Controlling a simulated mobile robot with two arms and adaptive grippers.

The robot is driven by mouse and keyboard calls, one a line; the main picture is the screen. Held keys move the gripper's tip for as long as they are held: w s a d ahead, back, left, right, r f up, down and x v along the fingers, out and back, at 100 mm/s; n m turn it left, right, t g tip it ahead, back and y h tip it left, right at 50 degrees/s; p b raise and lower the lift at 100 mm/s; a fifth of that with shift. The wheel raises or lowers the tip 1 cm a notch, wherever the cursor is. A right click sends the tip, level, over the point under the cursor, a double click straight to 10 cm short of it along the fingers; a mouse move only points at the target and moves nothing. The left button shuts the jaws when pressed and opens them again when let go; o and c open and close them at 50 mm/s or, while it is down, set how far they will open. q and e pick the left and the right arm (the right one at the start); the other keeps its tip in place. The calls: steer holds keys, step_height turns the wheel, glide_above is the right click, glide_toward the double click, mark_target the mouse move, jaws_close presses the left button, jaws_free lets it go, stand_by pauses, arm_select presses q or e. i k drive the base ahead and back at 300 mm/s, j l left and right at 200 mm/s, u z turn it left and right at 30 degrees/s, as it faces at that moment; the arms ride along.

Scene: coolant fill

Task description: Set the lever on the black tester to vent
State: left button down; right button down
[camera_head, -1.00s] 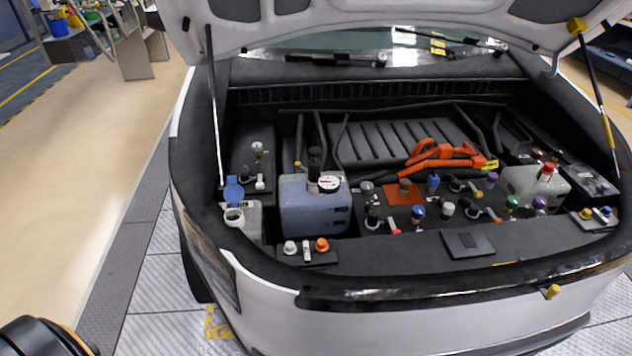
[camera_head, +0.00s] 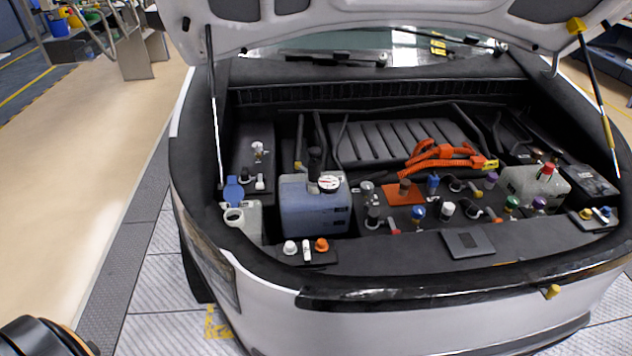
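A black upright fitting (camera_head: 315,160) with a round white dial gauge (camera_head: 330,183) stands on top of the blue-filled translucent tank (camera_head: 308,215) in the front left of the car's open bay. It looks like the black tester. Its lever is too small to make out, so its setting cannot be told. Neither gripper shows in the view. A dark rounded part of my arm is at the lower left corner, well away from the tank.
A smaller reservoir (camera_head: 240,218) with a raised blue cap (camera_head: 233,189) stands left of the tank. Orange cables (camera_head: 440,158) and several coloured caps fill the right side. The raised hood (camera_head: 270,30) and its struts bound the bay. Floor at the left is clear.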

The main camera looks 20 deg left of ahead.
mark_target(298, 165)
steer(key=j+z, duration=0.1)
steer(key=j, duration=0.5)
steer(key=j+z, duration=0.1)
steer(key=j, duration=0.5)
steer(key=k+j, duration=0.1)
steer(key=j, duration=0.5)
steer(key=j+z, duration=0.15)
steer(key=j, duration=0.45)
steer(key=k+j+z, duration=0.1)
steer(key=j, duration=0.45)
